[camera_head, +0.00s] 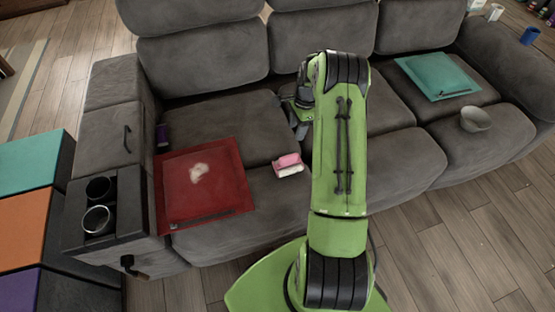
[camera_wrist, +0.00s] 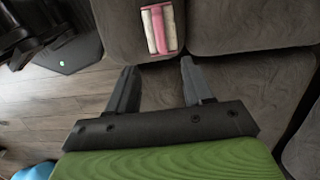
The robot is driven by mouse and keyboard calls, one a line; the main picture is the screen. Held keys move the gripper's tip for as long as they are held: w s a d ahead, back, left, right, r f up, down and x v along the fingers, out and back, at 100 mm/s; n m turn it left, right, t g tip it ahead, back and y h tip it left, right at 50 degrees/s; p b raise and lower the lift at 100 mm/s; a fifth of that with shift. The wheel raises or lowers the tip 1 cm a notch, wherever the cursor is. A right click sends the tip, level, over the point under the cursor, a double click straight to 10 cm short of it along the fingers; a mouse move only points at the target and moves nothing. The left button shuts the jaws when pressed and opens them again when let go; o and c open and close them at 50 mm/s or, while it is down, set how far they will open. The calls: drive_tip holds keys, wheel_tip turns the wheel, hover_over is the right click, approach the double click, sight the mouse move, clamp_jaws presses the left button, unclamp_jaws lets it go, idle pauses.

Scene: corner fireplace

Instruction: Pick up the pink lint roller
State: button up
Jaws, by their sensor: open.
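The pink lint roller (camera_head: 289,164), pink and white, lies on the grey sofa seat just right of the red cushion. In the wrist view the lint roller (camera_wrist: 158,28) shows at the top, with a pink middle and pale sides, beyond my fingertips. My gripper (camera_wrist: 157,66) is open and empty, its two grey fingers apart.
The red cushion (camera_head: 203,190) with a pale item on it lies left of the roller. A black cup-holder console (camera_head: 128,211) is at the sofa's left. A teal cushion (camera_head: 437,76) and a grey bowl (camera_head: 475,119) are on the right seat. The seat around the roller's right side looks clear.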

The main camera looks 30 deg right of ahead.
drive_tip(key=b, duration=0.4)
approach(289, 156)
drive_tip(key=f, duration=0.2)
drive_tip(key=a+f, duration=0.1)
drive_tip(key=f, duration=0.2)
drive_tip(key=shift+a+f, duration=0.1)
drive_tip(key=shift+f, duration=0.1)
drive_tip(key=f, duration=0.1)
drive_tip(key=f+b, duration=0.1)
drive_tip(key=f, duration=0.3)
drive_tip(key=shift+w+a+b, duration=0.15)
drive_tip(key=shift+a+b, duration=0.15)
drive_tip(key=shift+b, duration=0.05)
drive_tip(key=shift+r, duration=0.1)
clamp_jaws()
